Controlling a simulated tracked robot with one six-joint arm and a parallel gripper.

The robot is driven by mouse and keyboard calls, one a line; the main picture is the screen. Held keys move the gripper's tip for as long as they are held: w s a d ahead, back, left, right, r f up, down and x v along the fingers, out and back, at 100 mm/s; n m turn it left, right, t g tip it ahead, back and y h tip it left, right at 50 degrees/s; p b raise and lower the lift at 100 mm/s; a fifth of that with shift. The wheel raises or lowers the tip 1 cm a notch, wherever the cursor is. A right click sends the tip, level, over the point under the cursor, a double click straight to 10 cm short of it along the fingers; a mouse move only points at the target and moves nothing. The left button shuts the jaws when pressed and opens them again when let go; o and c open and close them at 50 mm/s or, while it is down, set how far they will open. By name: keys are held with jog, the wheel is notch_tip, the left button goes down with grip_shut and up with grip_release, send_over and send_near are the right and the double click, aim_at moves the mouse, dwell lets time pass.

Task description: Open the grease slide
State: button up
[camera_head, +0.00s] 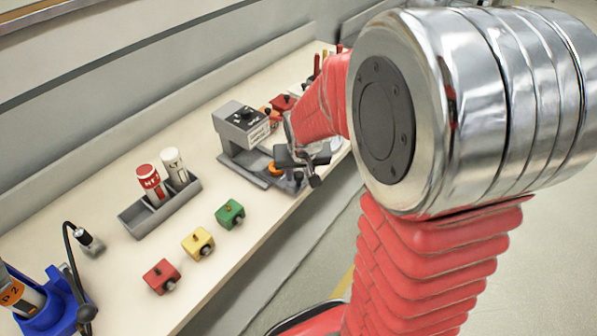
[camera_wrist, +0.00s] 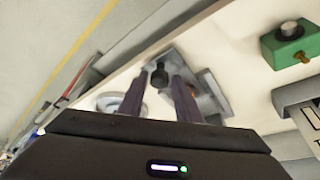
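A grey station (camera_head: 240,127) with a labelled block stands on the bench in the head view, with a low grey base in front of it. I cannot tell for sure which part is the grease slide. In the wrist view a black knob (camera_wrist: 159,77) stands on a grey plate (camera_wrist: 213,96). My gripper (camera_wrist: 160,76) is open, with its two dark fingers on either side of the knob and a gap visible around it. In the head view my gripper (camera_head: 302,162) is over the front of the station, partly hiding it.
Red, yellow and green blocks (camera_head: 230,213) stand along the bench's front. A grey tray (camera_head: 137,219) holds a red and a white tube. A blue holder (camera_head: 60,305) is at lower left. In the wrist view a green block (camera_wrist: 290,45) and a white label sit at right.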

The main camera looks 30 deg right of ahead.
jog(key=shift+o, duration=1)
jog(key=shift+r, duration=0.1)
jog(key=shift+r, duration=0.15)
jog(key=v, duration=1.3)
jog(key=shift+s+r, duration=0.1)
jog(key=shift+s, duration=0.05)
